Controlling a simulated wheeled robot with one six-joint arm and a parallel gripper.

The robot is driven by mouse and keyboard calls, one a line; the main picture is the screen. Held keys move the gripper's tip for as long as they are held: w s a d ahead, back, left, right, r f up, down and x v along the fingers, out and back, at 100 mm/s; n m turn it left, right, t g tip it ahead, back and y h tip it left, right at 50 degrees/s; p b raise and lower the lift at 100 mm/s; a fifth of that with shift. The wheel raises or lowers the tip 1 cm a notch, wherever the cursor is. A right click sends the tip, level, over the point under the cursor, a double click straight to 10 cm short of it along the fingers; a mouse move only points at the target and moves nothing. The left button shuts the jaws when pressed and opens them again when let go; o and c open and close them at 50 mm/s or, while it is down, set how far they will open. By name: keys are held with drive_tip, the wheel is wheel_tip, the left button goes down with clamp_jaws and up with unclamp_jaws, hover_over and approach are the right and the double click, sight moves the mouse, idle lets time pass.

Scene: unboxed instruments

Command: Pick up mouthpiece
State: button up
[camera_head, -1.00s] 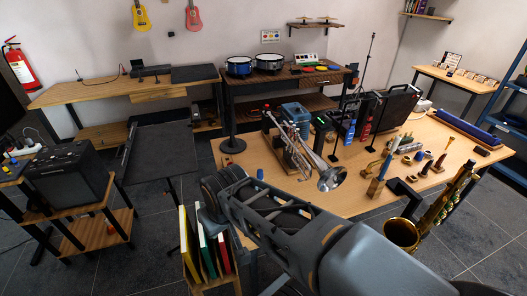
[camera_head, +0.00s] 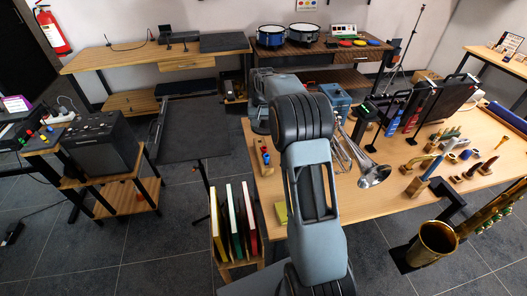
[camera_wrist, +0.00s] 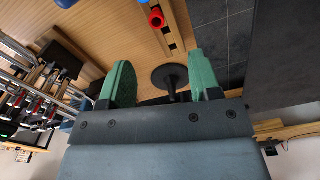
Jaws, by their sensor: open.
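Small red and blue pieces sit on a narrow wooden block (camera_head: 263,158) at the table's left edge. In the wrist view a red piece (camera_wrist: 156,18) stands at the top and a blue piece (camera_wrist: 67,3) is cut by the top edge. I cannot tell whether either is the mouthpiece. Small dark pieces (camera_head: 474,170) also stand on the table's right side. My gripper (camera_wrist: 162,76) has two green fingers, wide apart with nothing between them; it is below the red piece in that view. In the head view my arm hides the fingers.
A round black stand base (camera_wrist: 170,77) shows beyond the fingers. A saxophone (camera_head: 440,240) stands at front right.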

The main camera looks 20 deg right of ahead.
sight(264, 148)
drive_tip(key=f, duration=0.3)
drive_tip(key=w+f, duration=0.1)
drive_tip(key=f, duration=0.2)
drive_tip(key=d+f, duration=0.1)
drive_tip(key=f, duration=0.2)
drive_tip(key=shift+w+d+f+p, duration=0.1)
drive_tip(key=shift+w+f+p, duration=0.15)
drive_tip(key=shift+f+p, duration=0.15)
drive_tip(key=shift+s+f+p, duration=0.2)
drive_tip(key=shift+f+p, duration=0.55)
drive_tip(key=shift+f, duration=2.25)
drive_tip(key=c, duration=1)
